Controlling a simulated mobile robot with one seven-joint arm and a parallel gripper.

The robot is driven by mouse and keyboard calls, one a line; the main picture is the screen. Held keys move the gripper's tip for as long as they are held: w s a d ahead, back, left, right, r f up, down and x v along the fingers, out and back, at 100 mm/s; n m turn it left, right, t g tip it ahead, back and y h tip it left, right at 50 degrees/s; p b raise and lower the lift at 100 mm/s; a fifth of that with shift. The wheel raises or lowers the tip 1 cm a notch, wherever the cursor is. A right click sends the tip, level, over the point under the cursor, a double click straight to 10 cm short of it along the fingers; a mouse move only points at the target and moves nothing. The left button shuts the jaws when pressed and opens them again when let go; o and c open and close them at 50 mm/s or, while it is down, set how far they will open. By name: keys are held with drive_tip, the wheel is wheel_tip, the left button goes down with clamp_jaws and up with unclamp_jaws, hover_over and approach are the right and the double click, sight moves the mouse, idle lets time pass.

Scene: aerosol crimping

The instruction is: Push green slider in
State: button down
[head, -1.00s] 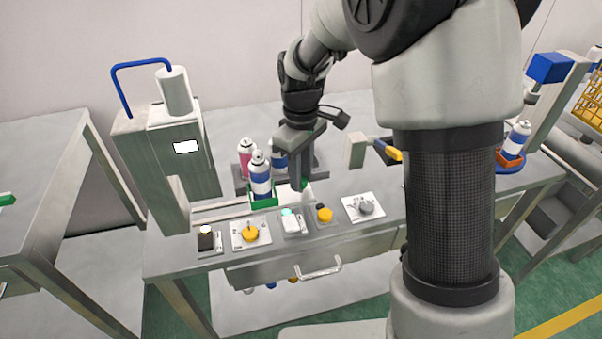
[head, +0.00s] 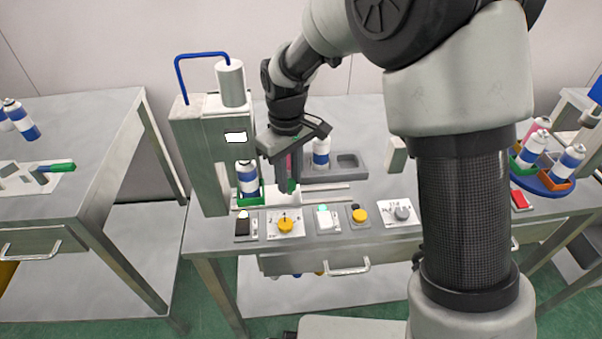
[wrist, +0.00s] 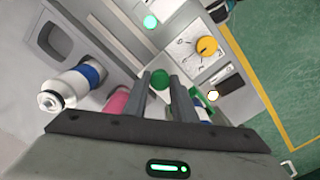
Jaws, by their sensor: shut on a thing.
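The green slider (head: 250,199) is a green holder on a pale carriage with a round green knob at its right end. It carries a blue-and-white can (head: 247,178) upright, close against the crimping machine (head: 212,150). My gripper (head: 288,190) points down at the right end of the carriage. In the wrist view the green knob (wrist: 158,79) sits between the two fingertips, and my gripper (wrist: 158,90) is shut on it. The can's holder is mostly hidden behind the fingers and gripper body in the wrist view.
A grey tray (head: 352,172) behind holds a blue-and-white can (head: 321,153) and a pink can (wrist: 117,100). A row of control panels with a yellow knob (head: 286,226) lines the table's front. Rails (head: 325,187) right of the carriage are clear.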

drive_tip(key=shift+a+r, duration=0.1)
drive_tip(key=shift+a, duration=0.25)
drive_tip(key=c, duration=1.5)
unclamp_jaws()
drive_tip(key=shift+o, duration=0.2)
